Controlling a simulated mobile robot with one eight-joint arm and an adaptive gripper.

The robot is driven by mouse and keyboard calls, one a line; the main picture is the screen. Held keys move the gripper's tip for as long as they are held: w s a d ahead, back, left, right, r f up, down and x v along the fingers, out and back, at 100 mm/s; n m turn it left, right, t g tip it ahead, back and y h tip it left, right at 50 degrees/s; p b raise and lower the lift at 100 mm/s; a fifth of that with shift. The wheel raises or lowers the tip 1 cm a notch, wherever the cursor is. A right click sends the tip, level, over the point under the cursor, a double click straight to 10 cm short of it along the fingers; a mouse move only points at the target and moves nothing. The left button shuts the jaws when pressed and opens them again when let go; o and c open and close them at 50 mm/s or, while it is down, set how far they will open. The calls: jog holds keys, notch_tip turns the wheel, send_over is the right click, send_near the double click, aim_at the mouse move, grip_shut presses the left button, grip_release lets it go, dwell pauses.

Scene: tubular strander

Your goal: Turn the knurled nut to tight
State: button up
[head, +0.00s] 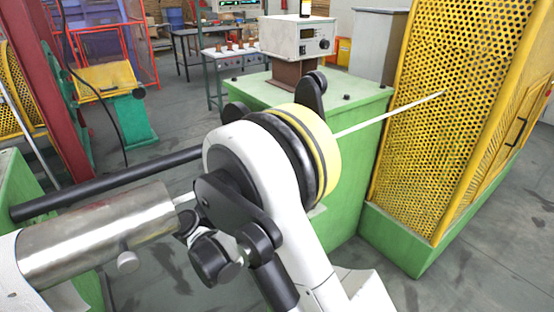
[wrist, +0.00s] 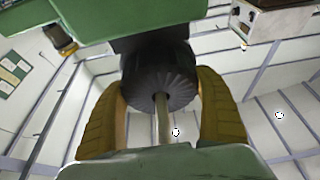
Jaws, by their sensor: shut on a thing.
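The knurled nut (wrist: 150,88) is a dark, round, ribbed piece in the middle of the wrist view, with a thin pale rod in front of its centre. My gripper (wrist: 161,84) is shut on it. One yellow-brown ribbed finger stands on its left and the other on its right. The nut's far side is hidden beneath a dark block. In the head view I cannot make out the nut or the fingertips; large white and black parts with a yellow ring fill the middle.
A green cabinet (head: 345,125) stands behind the arm, carrying a white instrument box (head: 297,38). A yellow perforated guard (head: 440,120) rises at the right. A thin pale rod (head: 390,115) crosses to it. A dark bar (head: 100,182) lies at the left. Grey floor shows between machines.

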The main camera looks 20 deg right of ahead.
jog(key=o, duration=1.2)
jog(key=shift+a, duration=0.1)
jog(key=shift+c, duration=0.2)
jog(key=v, duration=0.7)
jog(key=shift+a, duration=0.25)
jog(key=shift+f, duration=0.1)
